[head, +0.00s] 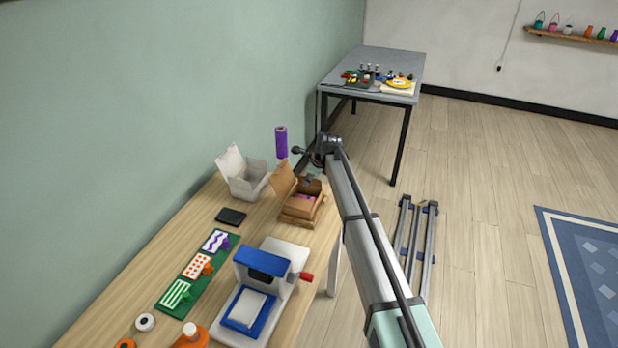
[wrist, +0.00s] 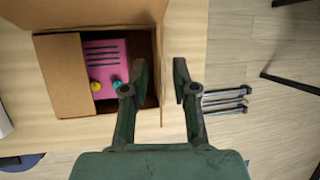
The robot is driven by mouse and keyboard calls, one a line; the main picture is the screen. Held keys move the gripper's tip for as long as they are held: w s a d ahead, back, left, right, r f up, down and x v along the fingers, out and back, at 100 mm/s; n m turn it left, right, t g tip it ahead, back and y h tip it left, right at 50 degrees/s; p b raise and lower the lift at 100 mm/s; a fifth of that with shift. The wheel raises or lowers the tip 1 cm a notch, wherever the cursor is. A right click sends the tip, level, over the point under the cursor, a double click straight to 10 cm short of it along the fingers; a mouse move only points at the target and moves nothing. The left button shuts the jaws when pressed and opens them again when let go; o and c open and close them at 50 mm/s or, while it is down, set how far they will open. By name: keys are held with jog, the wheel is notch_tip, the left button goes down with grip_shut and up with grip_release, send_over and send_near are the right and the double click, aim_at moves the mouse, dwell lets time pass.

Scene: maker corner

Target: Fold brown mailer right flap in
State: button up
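The brown mailer (head: 297,212) stands on the wooden table, its lid (head: 285,179) raised. In the wrist view its lid (wrist: 85,12) is at the top and a broad left flap (wrist: 62,76) is at the left. A pink item (wrist: 105,60) with dark bars and yellow and teal knobs lies inside. The right flap (wrist: 162,75) shows nearly edge-on, as a thin upright strip. My gripper (wrist: 155,88) is open at the mailer's right side, one fingertip on each side of that strip. I cannot tell whether either finger touches it. In the head view the gripper (head: 311,184) is small and partly hidden.
A white open box (head: 248,185) and a purple roll (head: 281,142) stand beyond the mailer. A blue-and-white press (head: 262,285) with a red handle stands nearer. A black flat item (head: 231,216) lies left. Floor is to the right of the table edge.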

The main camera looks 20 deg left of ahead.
jog(key=shift+f, duration=0.2)
grip_shut()
